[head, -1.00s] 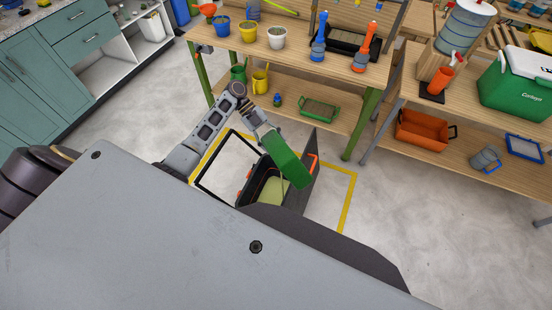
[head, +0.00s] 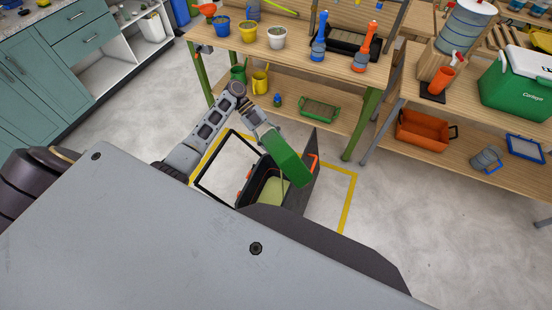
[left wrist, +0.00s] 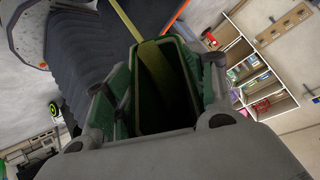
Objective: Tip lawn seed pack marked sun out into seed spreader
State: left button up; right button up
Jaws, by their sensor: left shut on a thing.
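The green seed pack (head: 287,159) is held tilted, mouth down, over the seed spreader (head: 248,190), a dark open hopper with orange parts standing on the floor. A thin pale yellow-green stream runs from the pack's mouth, and yellow-green seed (head: 271,191) lies in the hopper. My left gripper (head: 265,133) is shut on the pack. In the left wrist view the pack (left wrist: 164,88) sits between the fingers of my left gripper (left wrist: 163,98), with the stream leaving it over the dark hopper (left wrist: 88,60). No marking on the pack is readable. My right gripper is not in view.
Yellow tape (head: 350,200) marks the floor around the spreader. Another bench (head: 470,160) at the right holds a green cooler (head: 515,88) and an orange tray (head: 423,130). Floor at the right is clear.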

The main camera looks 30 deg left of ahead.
pick_arm(q)
jog(key=shift+w+a+f+g+h+b, duration=0.3)
jog(key=shift+h+b, duration=0.3)
jog(key=shift+b, duration=0.75)
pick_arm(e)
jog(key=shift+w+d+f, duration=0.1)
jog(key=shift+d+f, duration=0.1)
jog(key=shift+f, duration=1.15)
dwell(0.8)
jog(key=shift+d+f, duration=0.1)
pick_arm(q)
jog(key=shift+b, duration=0.35)
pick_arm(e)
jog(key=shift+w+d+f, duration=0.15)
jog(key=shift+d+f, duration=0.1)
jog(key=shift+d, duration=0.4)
pick_arm(q)
jog(key=shift+w+a, duration=0.1)
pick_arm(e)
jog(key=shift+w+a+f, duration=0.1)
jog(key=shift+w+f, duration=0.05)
